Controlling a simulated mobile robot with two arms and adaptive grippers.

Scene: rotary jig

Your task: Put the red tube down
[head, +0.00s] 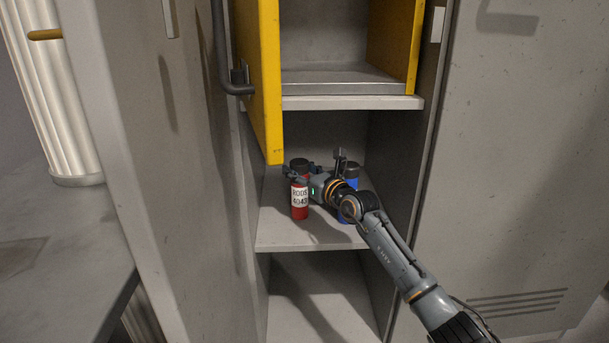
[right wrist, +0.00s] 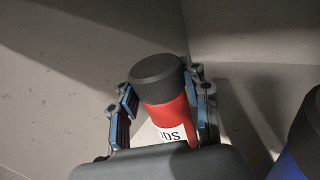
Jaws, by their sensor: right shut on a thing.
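The red tube (head: 299,203) has a black cap and a white label reading "RODS 4043". It is upright at the left of the middle shelf (head: 290,236) in the head view, its base at the shelf surface; I cannot tell whether it touches. My right gripper (head: 300,178) is around its upper part. In the right wrist view the red tube (right wrist: 168,112) is between the two blue-padded fingers of my right gripper (right wrist: 165,112), just below the cap. My left gripper is not in view.
A blue tube (head: 351,183) with a black cap stands on the same shelf to the right, partly hidden by my right arm. A yellow door (head: 260,80) hangs open above left. The locker's grey side walls bound the shelf closely.

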